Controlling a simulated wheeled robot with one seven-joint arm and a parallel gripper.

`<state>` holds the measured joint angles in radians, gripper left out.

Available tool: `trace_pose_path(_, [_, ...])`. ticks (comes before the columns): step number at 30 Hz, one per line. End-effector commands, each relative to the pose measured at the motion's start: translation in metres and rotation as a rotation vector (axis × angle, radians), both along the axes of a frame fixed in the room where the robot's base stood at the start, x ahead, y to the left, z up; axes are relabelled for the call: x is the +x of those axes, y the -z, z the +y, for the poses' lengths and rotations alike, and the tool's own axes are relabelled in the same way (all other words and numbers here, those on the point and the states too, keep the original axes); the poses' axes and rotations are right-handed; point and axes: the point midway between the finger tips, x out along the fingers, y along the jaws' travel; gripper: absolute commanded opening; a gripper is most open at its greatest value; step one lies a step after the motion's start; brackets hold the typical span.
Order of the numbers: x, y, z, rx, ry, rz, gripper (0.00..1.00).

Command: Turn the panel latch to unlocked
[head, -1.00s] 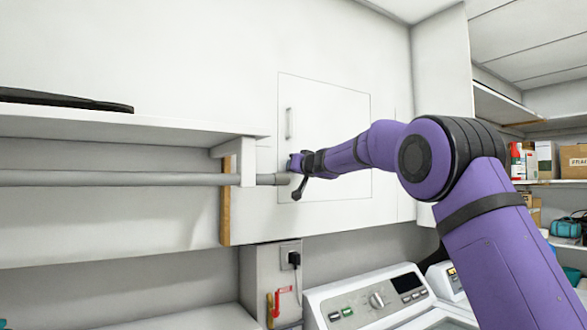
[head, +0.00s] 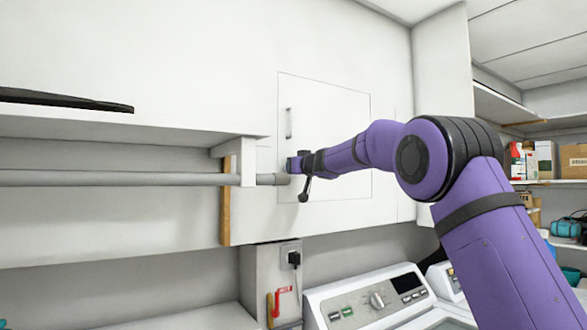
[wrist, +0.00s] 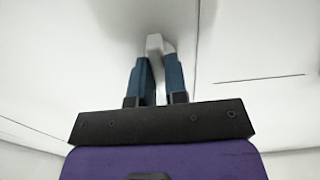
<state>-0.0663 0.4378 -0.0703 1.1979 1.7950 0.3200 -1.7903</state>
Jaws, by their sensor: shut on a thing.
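The panel (head: 335,100) is a flat white door outlined on the white wall, with a slim grey upright handle (head: 289,123) on its left part. My gripper (head: 292,164) is at the panel's lower left edge, below that handle. In the wrist view my gripper's two blue fingers (wrist: 157,62) are closed around a small light grey piece, which looks like the latch (wrist: 154,43). Its top end sticks out past the fingertips. In the head view the latch is hidden by my gripper, so its angle is hard to tell.
A grey rail (head: 120,178) under a white shelf (head: 120,127) ends close to the left of my gripper. A white machine with a dial (head: 365,300) stands below. A socket with a black plug (head: 293,258) is on the wall under the panel.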

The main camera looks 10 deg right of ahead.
Motion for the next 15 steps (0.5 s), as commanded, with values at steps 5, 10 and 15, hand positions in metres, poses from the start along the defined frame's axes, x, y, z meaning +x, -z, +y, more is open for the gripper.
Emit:
trace_pose_path(5, [0.0002, 0.0005, -0.0002, -0.001, 0.000, 0.001, 0.39])
trace_pose_path(10, [0.0001, 0.0003, -0.0002, -0.001, 0.000, 0.001, 0.39])
trace_pose_path(15, [-0.0027, -0.0003, -0.0011, 0.000, 0.000, 0.000, 0.39])
